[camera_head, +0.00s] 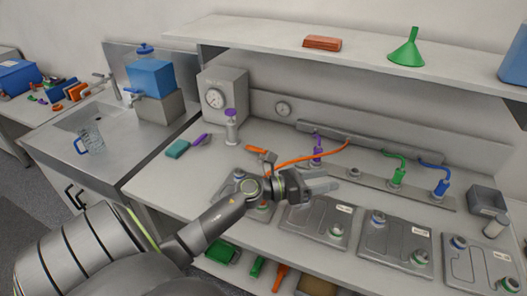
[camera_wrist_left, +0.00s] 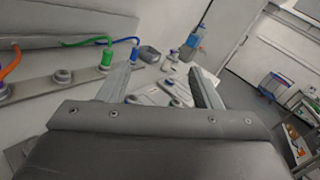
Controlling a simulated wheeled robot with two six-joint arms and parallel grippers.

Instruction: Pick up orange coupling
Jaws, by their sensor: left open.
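The orange coupling (camera_head: 256,150) lies on the bench in the head view, just behind my left gripper and wrist. An orange hose (camera_head: 310,157) arcs from near it to the rear rail. Part of the orange hose also shows at the left edge of the left wrist view (camera_wrist_left: 12,62); the coupling itself is not clear there. My left gripper (camera_head: 325,184) is open and empty above the front batteries, pointing right, with the coupling apart from its fingers. Its two spread fingers show in the left wrist view (camera_wrist_left: 161,88). My right gripper is not in view.
Purple (camera_head: 317,157), green (camera_head: 398,177) and blue (camera_head: 441,188) couplings stand upright on the port strip. Several grey batteries (camera_head: 395,243) line the bench front. A purple-topped device (camera_head: 231,128) and teal block (camera_head: 177,149) stand left. A shelf (camera_head: 370,57) overhangs the back.

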